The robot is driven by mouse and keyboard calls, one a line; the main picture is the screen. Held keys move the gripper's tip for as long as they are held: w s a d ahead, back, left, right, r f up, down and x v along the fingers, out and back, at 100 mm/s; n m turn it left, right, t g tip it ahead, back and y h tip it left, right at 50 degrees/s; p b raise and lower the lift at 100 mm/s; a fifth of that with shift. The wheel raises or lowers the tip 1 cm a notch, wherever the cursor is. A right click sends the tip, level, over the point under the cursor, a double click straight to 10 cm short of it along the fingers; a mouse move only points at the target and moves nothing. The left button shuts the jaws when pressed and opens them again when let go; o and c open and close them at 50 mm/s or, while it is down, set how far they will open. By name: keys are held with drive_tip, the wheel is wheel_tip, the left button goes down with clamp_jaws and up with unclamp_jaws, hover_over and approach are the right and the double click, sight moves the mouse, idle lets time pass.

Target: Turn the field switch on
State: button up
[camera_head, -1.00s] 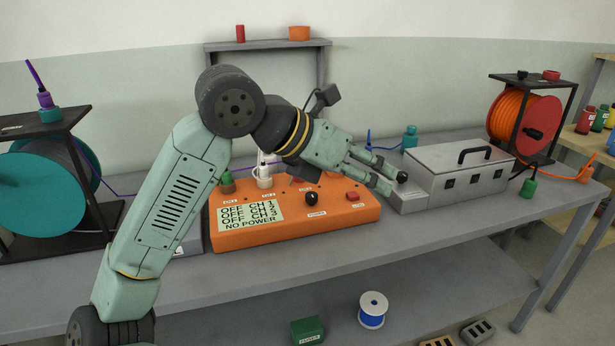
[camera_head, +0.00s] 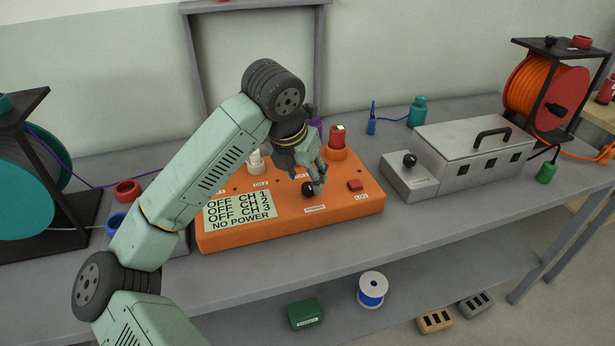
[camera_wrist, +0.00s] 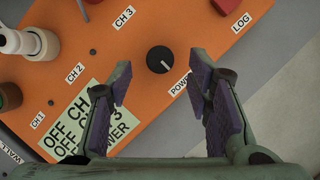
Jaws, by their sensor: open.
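A small grey box (camera_head: 407,180) with a black knob (camera_head: 409,160) stands at the front left of the metal box; its label is too small to read, so I cannot tell whether this is the field switch. My gripper (camera_head: 319,182) is open and empty over the orange console (camera_head: 345,208), close to its black POWER knob (camera_head: 308,188). In the wrist view that knob (camera_wrist: 160,59) lies ahead of the gap between my fingers (camera_wrist: 160,98), apart from them, its white mark toward the POWER label. The console display (camera_head: 240,211) reads OFF for CH 1, CH 2, CH 3, and NO POWER.
The console also has a red LOG button (camera_head: 355,185) and a red plug (camera_head: 337,138) in an orange socket. The metal box (camera_head: 470,155) with a handle stands right. Cable reels (camera_head: 560,95) flank the bench. The bench front (camera_head: 400,245) is clear.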

sight(309, 185)
drive_tip(key=shift+p+x, duration=0.3)
drive_tip(key=shift+x, duration=1.45)
drive_tip(key=shift+c, duration=0.6)
clamp_jaws()
